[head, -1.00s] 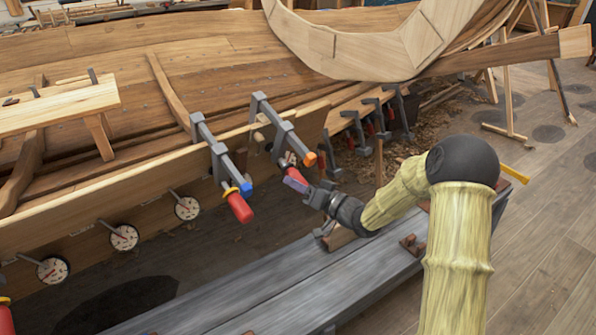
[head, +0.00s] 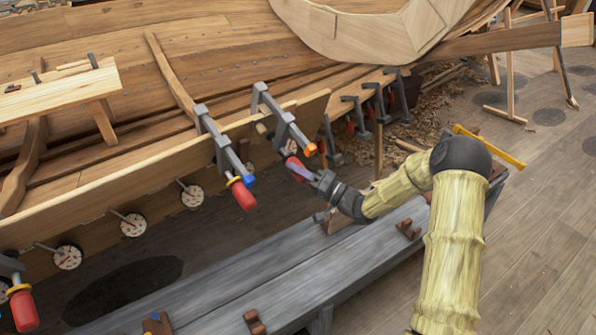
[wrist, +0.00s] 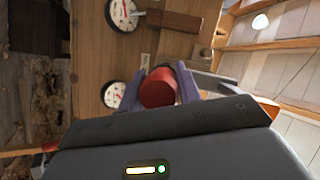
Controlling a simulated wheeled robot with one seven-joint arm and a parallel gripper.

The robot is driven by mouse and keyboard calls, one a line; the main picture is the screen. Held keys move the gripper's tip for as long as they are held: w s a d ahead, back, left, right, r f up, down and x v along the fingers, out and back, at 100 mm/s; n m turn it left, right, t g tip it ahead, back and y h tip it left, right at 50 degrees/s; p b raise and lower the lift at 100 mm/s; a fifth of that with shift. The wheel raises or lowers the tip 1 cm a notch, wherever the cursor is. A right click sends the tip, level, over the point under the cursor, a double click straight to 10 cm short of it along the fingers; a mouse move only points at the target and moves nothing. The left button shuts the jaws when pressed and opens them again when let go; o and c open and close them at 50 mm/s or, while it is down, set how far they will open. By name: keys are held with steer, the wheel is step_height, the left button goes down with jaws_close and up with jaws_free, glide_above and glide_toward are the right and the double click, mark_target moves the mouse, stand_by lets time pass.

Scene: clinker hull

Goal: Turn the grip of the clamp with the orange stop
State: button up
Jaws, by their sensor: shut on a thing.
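The clamp with the orange stop (head: 309,150) grips the upper edge of the hull planking in the middle of the head view. Its grip (head: 297,167) is red and points down toward my arm. My gripper (head: 306,172) is shut on that grip. In the wrist view the round red end of the grip (wrist: 158,87) sits between the purple fingers of my gripper (wrist: 163,92). The fingers hide part of the grip and most of the clamp.
A clamp with a blue stop (head: 249,181) and red grip (head: 243,195) hangs just left. Several dark clamps (head: 375,108) stand behind to the right. Round white dials (head: 133,225) line the lower plank. A grey bench (head: 270,280) lies below my arm.

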steer(key=shift+s+d+f, duration=0.1)
steer(key=shift+f, duration=0.15)
steer(key=o, duration=1)
steer(key=shift+c, duration=0.2)
steer(key=shift+o, duration=0.2)
steer(key=shift+r, duration=0.15)
steer(key=v, duration=1.7)
steer(key=shift+s, duration=0.2)
steer(key=shift+d, duration=0.1)
